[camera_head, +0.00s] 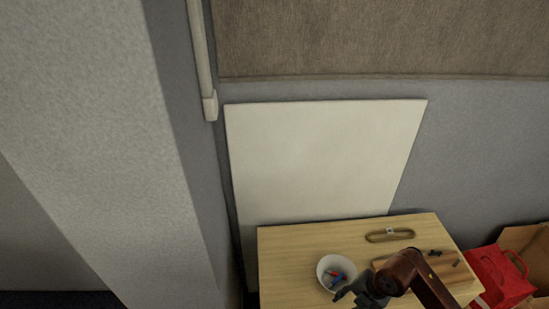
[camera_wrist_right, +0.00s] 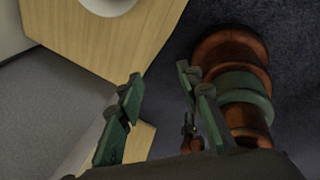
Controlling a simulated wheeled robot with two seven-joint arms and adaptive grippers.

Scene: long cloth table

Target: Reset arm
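My right gripper (camera_head: 358,293) is at the bottom of the head view, low over the front part of the wooden table (camera_head: 290,245). It is close to the right side of the white bowl (camera_head: 322,266). In the right wrist view my right gripper (camera_wrist_right: 160,92) has its two green fingers well apart, with nothing held between them. The table top (camera_wrist_right: 130,38) and part of the bowl (camera_wrist_right: 108,5) show at the top of that view. My left gripper is not identifiable in either view.
The bowl holds small blue and red items. A brown looped item (camera_head: 390,235) and a wooden board (camera_head: 445,268) with small dark objects lie on the table. A red bag (camera_head: 500,278) and cardboard box (camera_head: 525,240) stand right. A white panel (camera_head: 315,155) is behind.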

